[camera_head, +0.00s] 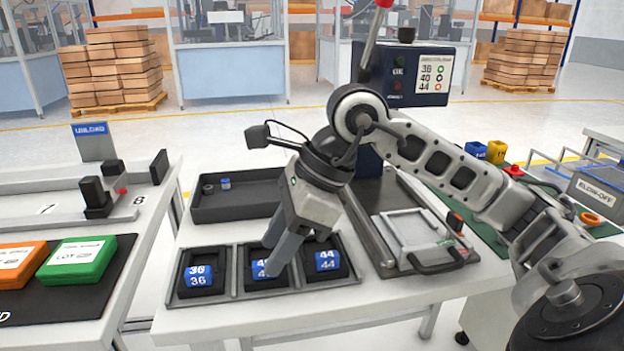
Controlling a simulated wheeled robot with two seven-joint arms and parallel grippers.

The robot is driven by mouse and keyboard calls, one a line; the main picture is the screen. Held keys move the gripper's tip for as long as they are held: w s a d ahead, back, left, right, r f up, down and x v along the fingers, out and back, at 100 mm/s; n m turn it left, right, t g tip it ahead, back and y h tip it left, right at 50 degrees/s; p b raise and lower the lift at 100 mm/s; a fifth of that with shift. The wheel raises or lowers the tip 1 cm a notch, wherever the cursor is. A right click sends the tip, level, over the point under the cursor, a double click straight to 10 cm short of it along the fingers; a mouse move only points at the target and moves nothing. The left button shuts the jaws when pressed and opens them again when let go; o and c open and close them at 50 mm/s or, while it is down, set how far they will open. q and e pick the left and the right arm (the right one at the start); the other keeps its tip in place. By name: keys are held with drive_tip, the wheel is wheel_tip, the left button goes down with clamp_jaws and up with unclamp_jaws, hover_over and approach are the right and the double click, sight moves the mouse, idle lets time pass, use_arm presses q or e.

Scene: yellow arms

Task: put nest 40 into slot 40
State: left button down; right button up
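A dark grey tray (238,295) with three compartments lies on the white table. The left compartment holds a black nest with a blue label 36 (198,276). The right one holds a nest with a blue label 44 (327,261). A blue-labelled nest (259,269) shows in the middle compartment; its number is mostly hidden by my gripper. My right gripper (273,256) points down at the middle compartment, its fingertips at that nest. The two fingers show one behind the other, and I cannot tell whether they grip it. My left gripper is not in view.
A black bin (222,205) with small parts stands behind the tray. A plate with a black handle (412,232) lies to the right. A box with a display reading 36, 40, 44 (432,75) stands behind. Green (77,262) and orange (18,262) cases lie on the left table.

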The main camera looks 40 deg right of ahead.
use_arm(q)
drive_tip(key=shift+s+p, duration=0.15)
drive_tip(key=shift+p, duration=0.6)
use_arm(e)
drive_tip(key=v, duration=1.3)
drive_tip(key=shift+r, duration=0.15)
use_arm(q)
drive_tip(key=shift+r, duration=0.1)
use_arm(e)
drive_tip(key=shift+s, duration=0.1)
drive_tip(key=shift+s, duration=0.1)
